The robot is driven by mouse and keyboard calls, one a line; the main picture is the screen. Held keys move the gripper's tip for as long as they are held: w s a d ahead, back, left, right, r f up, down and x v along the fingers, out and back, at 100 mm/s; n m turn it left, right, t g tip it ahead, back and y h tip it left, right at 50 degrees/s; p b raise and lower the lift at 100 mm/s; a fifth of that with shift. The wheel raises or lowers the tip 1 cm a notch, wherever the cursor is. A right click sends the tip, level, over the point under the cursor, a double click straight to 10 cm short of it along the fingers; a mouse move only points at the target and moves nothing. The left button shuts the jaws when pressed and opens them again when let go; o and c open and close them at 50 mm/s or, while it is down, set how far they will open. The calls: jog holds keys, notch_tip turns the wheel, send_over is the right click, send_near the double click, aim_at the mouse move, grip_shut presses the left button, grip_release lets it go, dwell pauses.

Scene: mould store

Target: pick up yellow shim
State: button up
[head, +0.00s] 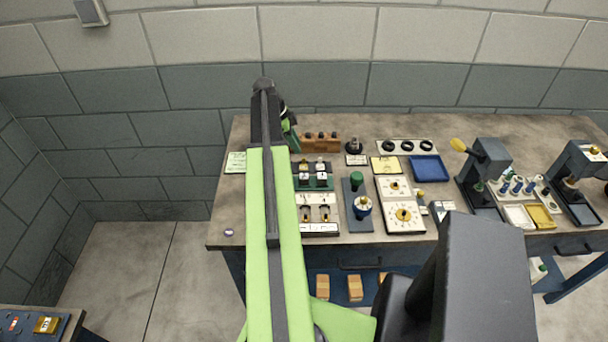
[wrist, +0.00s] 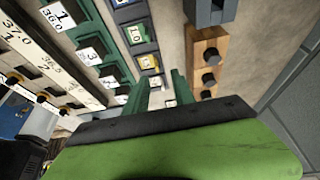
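In the wrist view, a small yellow piece with a pale label (wrist: 149,63) sits in a dark slotted rack (wrist: 128,14), beside blue and yellow-green labelled pieces. It looks like the yellow shim. My gripper (wrist: 160,84) is open, its two green fingers apart with nothing held between them. The fingertips show just below the yellow piece in the picture; I cannot tell the height gap. In the head view my gripper (head: 291,132) is partly hidden behind my arm over the bench's back left, and I cannot make out the shim there.
A wooden block with dark knobs (wrist: 208,62) stands right of the rack. On the bench (head: 252,208) are green-based stands (head: 322,182), a blue tray (head: 429,168), a yellow card (head: 385,167) and dial boards (head: 403,215). The bench's front left is fairly clear.

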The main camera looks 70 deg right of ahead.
aim_at(304, 164)
jog(key=shift+s+f, duration=0.15)
jog(key=shift+f, duration=0.35)
jog(key=shift+r, duration=0.1)
jog(key=b+x, duration=0.5)
jog(key=shift+a+f, duration=0.25)
jog(key=shift+s+r, duration=0.1)
jog(key=shift+r, duration=0.1)
grip_shut()
